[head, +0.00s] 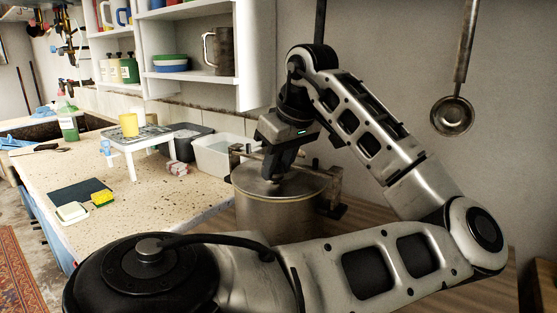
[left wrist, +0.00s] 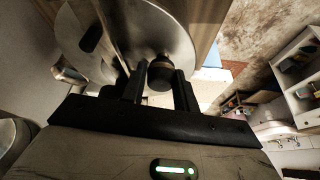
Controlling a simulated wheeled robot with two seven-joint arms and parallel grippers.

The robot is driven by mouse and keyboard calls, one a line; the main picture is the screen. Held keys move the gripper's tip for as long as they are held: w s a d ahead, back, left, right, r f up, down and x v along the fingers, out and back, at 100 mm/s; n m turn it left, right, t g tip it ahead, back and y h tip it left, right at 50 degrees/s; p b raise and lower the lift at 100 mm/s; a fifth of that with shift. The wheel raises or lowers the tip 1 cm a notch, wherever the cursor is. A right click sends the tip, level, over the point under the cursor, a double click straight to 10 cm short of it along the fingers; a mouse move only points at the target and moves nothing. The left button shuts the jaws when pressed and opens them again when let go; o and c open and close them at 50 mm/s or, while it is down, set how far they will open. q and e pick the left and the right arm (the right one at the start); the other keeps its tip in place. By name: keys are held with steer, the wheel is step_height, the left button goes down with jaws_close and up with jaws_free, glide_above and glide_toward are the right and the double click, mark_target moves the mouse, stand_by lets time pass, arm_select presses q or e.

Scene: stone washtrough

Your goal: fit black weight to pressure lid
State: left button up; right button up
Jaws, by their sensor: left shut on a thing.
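The pressure pot stands on the wooden surface with its metal pressure lid (head: 303,187) on top. My left gripper (head: 277,178) points down over the middle of the lid. In the left wrist view, the round lid (left wrist: 180,32) lies beyond the fingers. My left gripper is shut on the small dark, round black weight (left wrist: 160,76), which sits between the two fingers at the lid. I cannot tell whether the weight touches the lid or is seated. In the head view the fingers hide the weight. My right gripper is not in view.
A stone counter (head: 140,188) on the left holds a drying rack with a yellow cup (head: 128,124), a grey tub (head: 188,145), a clear tub (head: 216,158) and a yellow sponge (head: 102,198). A ladle (head: 452,115) hangs on the wall. White shelves are above.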

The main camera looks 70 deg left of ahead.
arm_select(q)
steer(key=shift+f, duration=0.2)
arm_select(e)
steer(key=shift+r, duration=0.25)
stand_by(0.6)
arm_select(q)
steer(key=o, duration=1)
steer(key=shift+o, duration=0.2)
step_height(320, 180, up, 3)
steer(key=p, duration=0.4)
step_height(320, 180, up, 4)
steer(key=p, duration=0.4)
steer(key=shift+f, duration=0.25)
steer(key=shift+r+p, duration=0.3)
steer(key=shift+p, duration=0.05)
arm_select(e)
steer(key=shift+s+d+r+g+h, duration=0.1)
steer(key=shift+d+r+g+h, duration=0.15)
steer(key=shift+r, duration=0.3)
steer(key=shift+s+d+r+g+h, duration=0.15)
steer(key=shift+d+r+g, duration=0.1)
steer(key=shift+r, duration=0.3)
